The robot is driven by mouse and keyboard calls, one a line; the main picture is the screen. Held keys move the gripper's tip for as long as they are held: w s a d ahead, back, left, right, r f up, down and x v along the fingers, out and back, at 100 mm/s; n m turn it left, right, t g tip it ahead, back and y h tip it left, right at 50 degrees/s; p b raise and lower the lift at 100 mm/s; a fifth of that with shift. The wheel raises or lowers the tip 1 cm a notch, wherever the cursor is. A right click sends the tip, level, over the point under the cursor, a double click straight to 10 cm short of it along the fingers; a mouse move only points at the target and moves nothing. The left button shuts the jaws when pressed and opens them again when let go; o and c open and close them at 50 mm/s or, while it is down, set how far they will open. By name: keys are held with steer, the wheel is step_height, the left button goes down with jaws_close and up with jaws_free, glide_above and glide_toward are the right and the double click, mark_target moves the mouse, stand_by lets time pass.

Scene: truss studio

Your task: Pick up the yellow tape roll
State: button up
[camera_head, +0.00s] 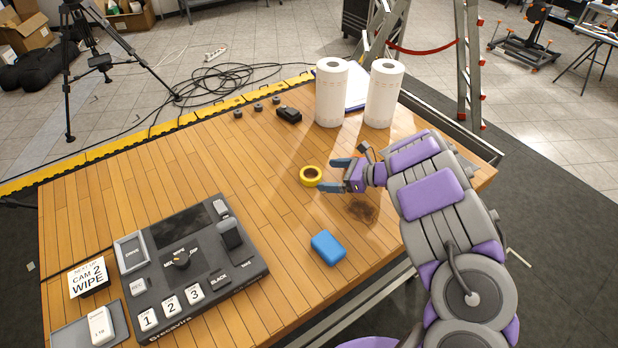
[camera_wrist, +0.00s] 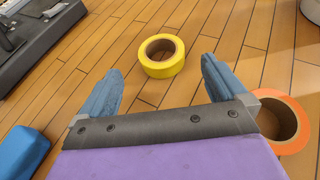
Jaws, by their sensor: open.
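The yellow tape roll (camera_head: 311,184) lies flat on the wooden table, just left of my gripper (camera_head: 335,175) in the head view. In the wrist view the yellow tape roll (camera_wrist: 163,71) sits ahead of the gripper base, centred between the blue fingertips. My gripper (camera_wrist: 160,68) is open and empty, with the fingers spread wider than the roll. The roll appears just beyond the fingertips, with no contact visible. Its hole shows bare wood.
An orange tape roll (camera_wrist: 304,118) lies right of my gripper in the wrist view. A blue block (camera_head: 328,248) lies nearer the front. Two paper towel rolls (camera_head: 331,95) (camera_head: 384,95) stand behind. A control panel (camera_head: 250,268) sits at left.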

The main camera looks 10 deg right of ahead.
mark_target(318, 174)
steer(key=shift+w+f, duration=0.3)
steer(key=shift+w, duration=0.05)
steer(key=shift+w+a+f, duration=0.1)
steer(key=shift+a, duration=0.1)
steer(key=x, duration=0.3)
steer(key=b+x, duration=0.1)
steer(key=x, duration=0.1)
steer(key=shift+a, duration=0.55)
steer(key=shift+d, duration=0.5)
steer(key=shift+c, duration=0.2)
steer(key=shift+d, duration=0.1)
steer(key=shift+c, duration=0.7)
steer(key=shift+a, duration=0.45)
steer(key=c, duration=0.7)
steer(key=shift+c, duration=1.3)
steer(key=shift+d, duration=0.2)
steer(key=shift+d, duration=0.1)
